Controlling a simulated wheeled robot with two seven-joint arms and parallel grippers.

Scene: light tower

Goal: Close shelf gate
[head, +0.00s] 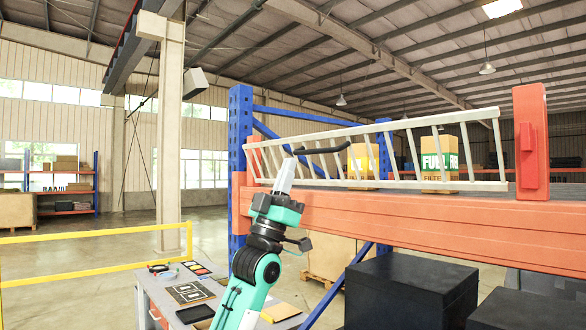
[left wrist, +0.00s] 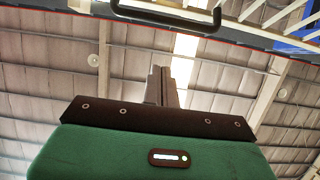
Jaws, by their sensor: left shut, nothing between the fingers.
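The shelf gate (head: 420,185) is a long white barred frame along the front of the orange shelf beam (head: 400,215). Its bars lean somewhat; I cannot tell whether it is fully upright or latched. Its black handle (head: 325,149) sticks out near the left part of the gate, and a black handle bar also shows at the top of the left wrist view (left wrist: 165,17). My left gripper (head: 287,163) is shut and empty, pointing up just below and left of the handle's end. Any contact with the handle is unclear. My right gripper is not in view.
Yellow and white boxes (head: 440,160) stand behind the gate. An orange post (head: 530,140) is at its right end, a blue upright (head: 240,130) at its left. Black crates (head: 410,290) sit below the beam. A grey table (head: 160,295) with small items stands lower left.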

